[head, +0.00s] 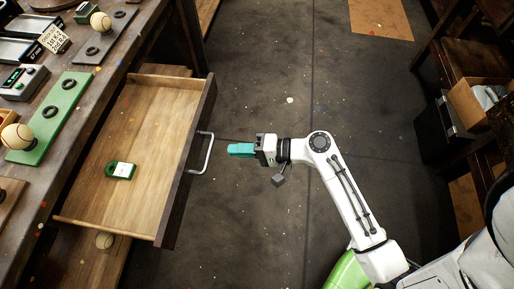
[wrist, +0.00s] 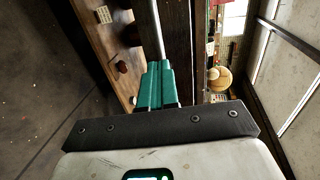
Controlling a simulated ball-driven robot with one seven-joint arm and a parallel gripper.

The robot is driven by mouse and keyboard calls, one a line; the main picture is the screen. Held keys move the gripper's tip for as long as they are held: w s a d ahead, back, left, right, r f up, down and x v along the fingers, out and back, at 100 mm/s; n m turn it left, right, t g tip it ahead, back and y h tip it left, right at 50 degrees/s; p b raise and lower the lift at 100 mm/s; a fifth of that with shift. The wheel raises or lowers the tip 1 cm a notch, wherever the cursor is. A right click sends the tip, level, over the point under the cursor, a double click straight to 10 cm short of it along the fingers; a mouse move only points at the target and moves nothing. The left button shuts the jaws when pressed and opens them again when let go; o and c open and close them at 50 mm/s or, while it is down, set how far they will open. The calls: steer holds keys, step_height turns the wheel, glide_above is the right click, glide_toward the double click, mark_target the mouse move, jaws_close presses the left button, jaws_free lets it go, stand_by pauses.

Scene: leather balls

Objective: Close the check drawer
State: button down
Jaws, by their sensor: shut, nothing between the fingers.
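The check drawer (head: 137,140) stands pulled out from the workbench at the left in the head view. Its dark front (head: 187,165) faces right and carries a pale metal handle (head: 206,153). My gripper (head: 230,150) has teal fingers, shut and empty, pointing left at the handle with a small gap seen from above. In the wrist view my gripper (wrist: 154,75) shows its fingers together, with the metal handle bar (wrist: 150,28) just beyond their tips. I cannot tell whether they touch it.
The workbench (head: 100,52) holds leather balls (head: 17,137), green and grey boards (head: 48,118) and small devices. A shelf with a cardboard box (head: 478,100) stands at the right. The floor (head: 270,70) between is clear.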

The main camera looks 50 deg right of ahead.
mark_target(121, 142)
steer(key=shift+x, duration=2.4)
steer(key=r+b+x, duration=0.1)
steer(key=r+x, duration=0.1)
steer(key=x, duration=0.8)
steer(key=w+r+b+x, duration=0.1)
steer(key=r+x, duration=0.1)
steer(key=x, duration=0.8)
steer(key=r+b+x, duration=0.1)
steer(key=r+x, duration=0.1)
steer(key=x, duration=0.9)
steer(key=shift+w+a+r+b, duration=0.15)
steer(key=shift+b, duration=0.15)
steer(key=shift+w+r, duration=0.2)
steer(key=shift+r, duration=0.05)
steer(key=shift+r, duration=0.1)
